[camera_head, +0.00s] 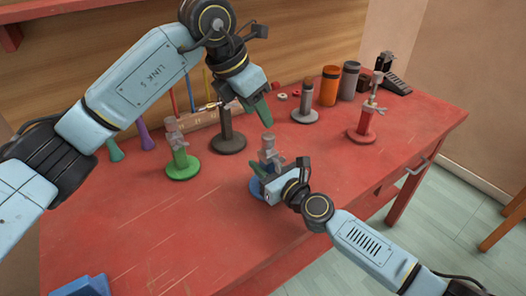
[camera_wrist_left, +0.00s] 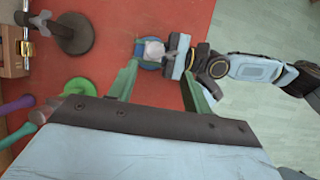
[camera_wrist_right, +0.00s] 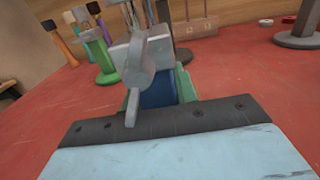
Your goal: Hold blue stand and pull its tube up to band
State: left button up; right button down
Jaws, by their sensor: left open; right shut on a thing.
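The blue stand (camera_head: 256,188) stands on the red table, with a grey clamp and tube top (camera_head: 268,148) above its blue sleeve. My right gripper (camera_head: 262,174) is shut on the blue sleeve, which shows between its green fingers in the right wrist view (camera_wrist_right: 157,93). The grey clamp with its lever (camera_wrist_right: 138,62) rises in front of that camera. My left gripper (camera_head: 254,103) is open and empty above the stand. In the left wrist view the blue stand (camera_wrist_left: 140,62) lies beyond and between its open fingers. A band on the tube cannot be made out.
A green stand (camera_head: 182,165) is at left, a dark stand (camera_head: 228,140) behind, and a red stand (camera_head: 363,128) at right. A grey stand (camera_head: 305,112) and an orange cylinder (camera_head: 330,87) stand at the back. The table's front left is mostly clear.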

aim_at(263, 141)
pick_arm(q)
jog(key=s+a+f+t+h, duration=0.6)
jog(key=a+f+t+h, duration=0.2)
jog(key=f+t+h, duration=0.15)
jog(key=shift+g+h, duration=0.25)
jog(key=shift+g, duration=0.1)
jog(key=x, duration=1.2)
jog(key=shift+w+f, duration=0.1)
jog(key=shift+w, duration=0.05)
grip_shut()
